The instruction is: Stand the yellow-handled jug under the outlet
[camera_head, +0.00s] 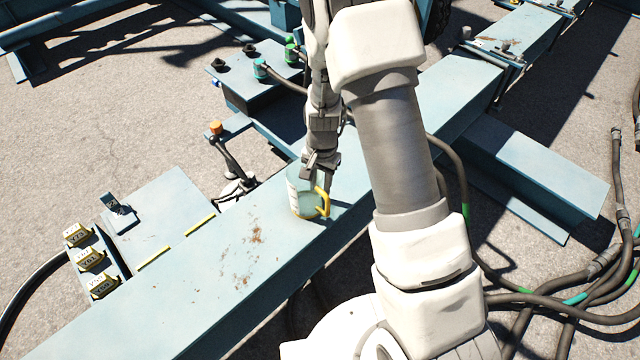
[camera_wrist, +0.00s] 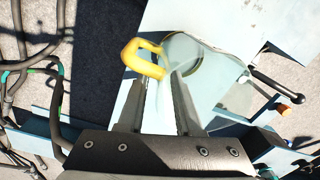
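The pale, see-through jug (camera_head: 303,202) stands upright on the blue beam, with its yellow handle (camera_head: 323,204) on the right side. My gripper (camera_head: 322,182) is right above the handle and partly hides the jug's rim. In the wrist view, the jug (camera_wrist: 183,55) is beyond the fingertips, and the handle (camera_wrist: 142,58) is close to the left fingertip. My gripper (camera_wrist: 161,78) has its fingers apart there; I cannot tell if they touch the handle. An orange-capped fitting (camera_head: 216,128) with a dark lever is left of the jug; I cannot tell if it is the outlet.
The blue beam (camera_head: 210,292) runs diagonally, clear at lower left. Yellow tagged blocks (camera_head: 91,260) stand on a side plate at left. A box with hose fittings (camera_head: 262,70) is behind. Thick hoses (camera_head: 560,300) lie at right. My arm covers the middle of the head view.

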